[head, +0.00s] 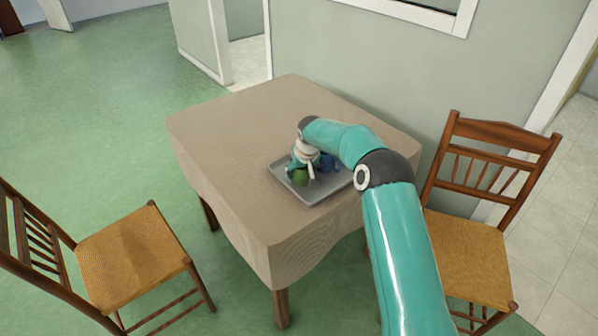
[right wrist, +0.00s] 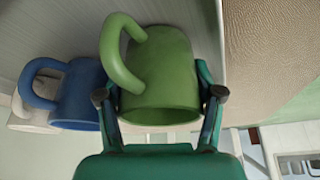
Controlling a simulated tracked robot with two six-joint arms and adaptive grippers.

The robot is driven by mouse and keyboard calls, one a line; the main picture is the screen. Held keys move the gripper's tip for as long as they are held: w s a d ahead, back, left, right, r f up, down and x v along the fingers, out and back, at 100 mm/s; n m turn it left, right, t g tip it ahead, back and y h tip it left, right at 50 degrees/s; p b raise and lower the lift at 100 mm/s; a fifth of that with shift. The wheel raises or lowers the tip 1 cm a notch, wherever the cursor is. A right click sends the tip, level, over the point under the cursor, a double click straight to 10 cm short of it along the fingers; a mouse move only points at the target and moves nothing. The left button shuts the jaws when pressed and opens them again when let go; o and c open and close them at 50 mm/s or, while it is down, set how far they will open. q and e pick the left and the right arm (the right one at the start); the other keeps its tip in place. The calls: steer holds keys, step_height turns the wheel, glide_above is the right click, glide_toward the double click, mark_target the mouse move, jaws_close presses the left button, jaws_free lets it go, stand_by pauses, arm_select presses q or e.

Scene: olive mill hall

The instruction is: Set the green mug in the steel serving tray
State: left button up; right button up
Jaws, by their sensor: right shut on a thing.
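The green mug (head: 300,178) is within the outline of the grey steel serving tray (head: 325,189), near its left corner. I cannot tell whether its base touches the tray. In the right wrist view the green mug (right wrist: 162,75) stands between the two fingers of my right gripper (right wrist: 160,94), which is shut on its body. Its handle points up and left there. In the head view my right gripper (head: 303,164) reaches down over the tray and partly hides the mug. My left gripper is not in view.
A blue mug (head: 329,163) stands in the tray beside the green one. A white mug (right wrist: 32,118) shows past the blue mug in the right wrist view. The table's (head: 225,140) cloth-covered left part is clear. Wooden chairs stand left (head: 130,257) and right (head: 470,262).

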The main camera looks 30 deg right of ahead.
steer(key=o, duration=1.3)
steer(key=shift+r, duration=0.1)
steer(key=b+v, duration=0.1)
steer(key=v, duration=1.1)
